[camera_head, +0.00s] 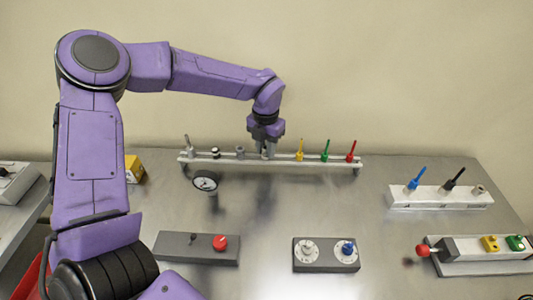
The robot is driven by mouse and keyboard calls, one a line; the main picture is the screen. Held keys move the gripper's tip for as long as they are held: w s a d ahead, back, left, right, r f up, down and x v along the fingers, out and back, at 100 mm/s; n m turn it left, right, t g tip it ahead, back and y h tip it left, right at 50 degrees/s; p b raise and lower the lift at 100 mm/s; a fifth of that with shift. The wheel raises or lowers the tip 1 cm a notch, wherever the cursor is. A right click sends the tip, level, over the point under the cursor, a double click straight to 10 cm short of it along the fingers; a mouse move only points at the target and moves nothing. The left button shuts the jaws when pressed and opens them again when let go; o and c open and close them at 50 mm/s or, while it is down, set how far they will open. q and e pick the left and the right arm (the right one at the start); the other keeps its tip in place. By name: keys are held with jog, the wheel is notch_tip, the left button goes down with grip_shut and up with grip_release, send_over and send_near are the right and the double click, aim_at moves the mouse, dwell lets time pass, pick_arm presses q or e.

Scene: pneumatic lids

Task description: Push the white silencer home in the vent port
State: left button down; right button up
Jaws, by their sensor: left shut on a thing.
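My left gripper (266,149) points straight down over the middle of the raised rail (225,158) at the back of the table. Its fingers are shut on a small whitish piece (267,154), which looks like the white silencer. The piece is at the rail's top, in line with the row of fittings. The fingers hide most of it, and the vent port under it is hidden too. I cannot tell how deep the piece sits. My right gripper is not in view.
Left of the gripper on the rail stand a grey fitting (240,152) and a black-and-white one (215,153). Right of it rise yellow (299,150), green (325,150) and red (351,151) pieces. A gauge (205,182) stands in front.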

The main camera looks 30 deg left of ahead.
pick_arm(q)
jog(key=shift+r+p, duration=1.6)
jog(key=shift+r, duration=0.6)
